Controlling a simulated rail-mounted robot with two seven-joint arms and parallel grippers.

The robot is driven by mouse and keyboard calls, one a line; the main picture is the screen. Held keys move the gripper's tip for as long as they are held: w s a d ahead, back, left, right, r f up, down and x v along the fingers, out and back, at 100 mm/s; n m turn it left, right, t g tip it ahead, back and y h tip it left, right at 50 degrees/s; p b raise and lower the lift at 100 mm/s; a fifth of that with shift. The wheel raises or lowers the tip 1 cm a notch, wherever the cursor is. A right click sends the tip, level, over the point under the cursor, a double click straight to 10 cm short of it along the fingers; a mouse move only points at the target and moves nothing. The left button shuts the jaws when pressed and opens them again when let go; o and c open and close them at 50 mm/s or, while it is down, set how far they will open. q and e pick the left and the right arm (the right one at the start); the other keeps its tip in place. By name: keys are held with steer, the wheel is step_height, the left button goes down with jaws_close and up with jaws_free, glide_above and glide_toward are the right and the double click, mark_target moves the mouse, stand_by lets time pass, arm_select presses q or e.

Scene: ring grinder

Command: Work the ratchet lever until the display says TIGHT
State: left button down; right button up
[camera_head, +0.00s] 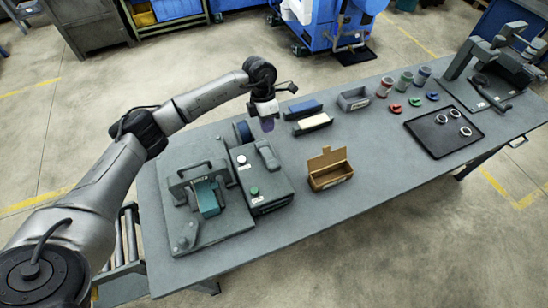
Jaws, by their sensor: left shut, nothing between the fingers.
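My left gripper (267,123) hangs over the bench behind the grey control box, shut and empty, with its fingers pointing down. A grinder-like machine (205,200) with a teal block and a dark top handle stands at the bench's left end. A small grey knob or lever-like part (186,238) sits at its front left corner. The control box (262,190) beside it has a white button, a green button and a raised grey part (267,155) on top. I cannot tell which part is the ratchet lever, and no display text is readable. My right gripper is not in view.
An open cardboard box (329,175) stands mid-bench. Behind it are blue and cream blocks (303,108) and a grey bin (354,99). Coloured cups (405,82), a black tray (420,127) with rings and a dark fixture (490,75) occupy the right. The front middle is clear.

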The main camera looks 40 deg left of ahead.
mark_target(274, 166)
arm_select(q)
steer(key=p+x, duration=0.3)
steer(key=x, duration=1.1)
steer(key=shift+d, duration=0.1)
steer(key=f, duration=0.1)
steer(key=d+f+y+b, duration=0.1)
steer(key=f+t+y+b, duration=0.1)
steer(key=shift+s+d+f, duration=0.25)
steer(key=shift+s+f, duration=0.1)
steer(key=shift+f, duration=0.2)
steer(key=shift+s, duration=0.15)
steer(key=shift+f, duration=0.2)
steer(key=shift+r, duration=0.1)
